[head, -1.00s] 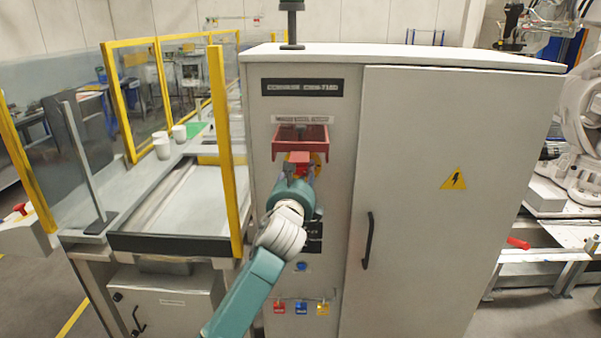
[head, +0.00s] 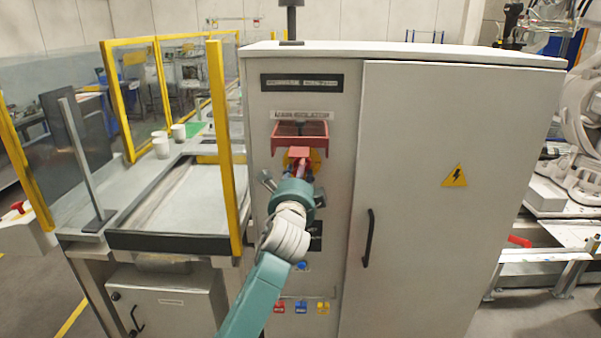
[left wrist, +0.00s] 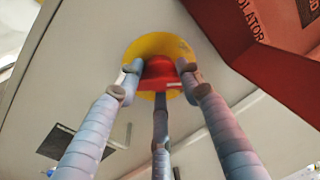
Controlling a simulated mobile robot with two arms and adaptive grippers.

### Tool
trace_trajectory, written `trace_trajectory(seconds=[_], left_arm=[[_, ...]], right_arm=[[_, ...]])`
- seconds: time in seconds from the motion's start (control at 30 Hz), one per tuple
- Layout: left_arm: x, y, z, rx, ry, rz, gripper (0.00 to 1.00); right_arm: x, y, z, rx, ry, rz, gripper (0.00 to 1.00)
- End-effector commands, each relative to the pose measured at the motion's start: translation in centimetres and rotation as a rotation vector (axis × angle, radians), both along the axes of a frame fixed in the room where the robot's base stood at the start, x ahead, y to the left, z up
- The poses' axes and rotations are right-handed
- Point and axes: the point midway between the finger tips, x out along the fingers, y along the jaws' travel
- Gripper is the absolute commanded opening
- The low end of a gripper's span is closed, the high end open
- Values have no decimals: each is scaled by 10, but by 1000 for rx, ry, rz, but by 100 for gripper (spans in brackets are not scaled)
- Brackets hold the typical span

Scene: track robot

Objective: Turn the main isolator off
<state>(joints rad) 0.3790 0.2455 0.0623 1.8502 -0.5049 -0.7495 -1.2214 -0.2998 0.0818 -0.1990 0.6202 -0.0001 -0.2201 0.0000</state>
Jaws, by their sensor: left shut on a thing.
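The main isolator is a red knob (head: 300,152) on a yellow disc (left wrist: 176,44), on the front of the grey cabinet. My left gripper (head: 299,168) reaches it from below and in front. In the left wrist view its fingers stand around the red knob (left wrist: 158,72), with fingertips against its sides, so it is shut on the knob. A raised red cover (head: 300,137) juts out just above the knob. My wrist hides the panel below, and the knob's pointer marks are not readable. My right gripper is in neither view.
The cabinet door (head: 430,200) has a black handle (head: 368,238) right of my arm. A blue button (head: 302,266) and several coloured tags (head: 301,307) are below. A yellow-framed guard (head: 226,150) stands to the left. A signal lamp (head: 291,18) tops the cabinet.

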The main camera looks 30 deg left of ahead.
Motion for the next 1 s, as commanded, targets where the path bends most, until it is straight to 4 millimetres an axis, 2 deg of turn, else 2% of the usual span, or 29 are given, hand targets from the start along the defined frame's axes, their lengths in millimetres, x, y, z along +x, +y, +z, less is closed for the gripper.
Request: trace_trajectory(seconds=[0.6, 1.0], left_arm=[[1, -1, -3, -481, -296, 2, 10], [1, -1, -2, -658, -405, 2, 10]], right_arm=[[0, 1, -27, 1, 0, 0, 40], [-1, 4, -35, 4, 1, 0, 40]])
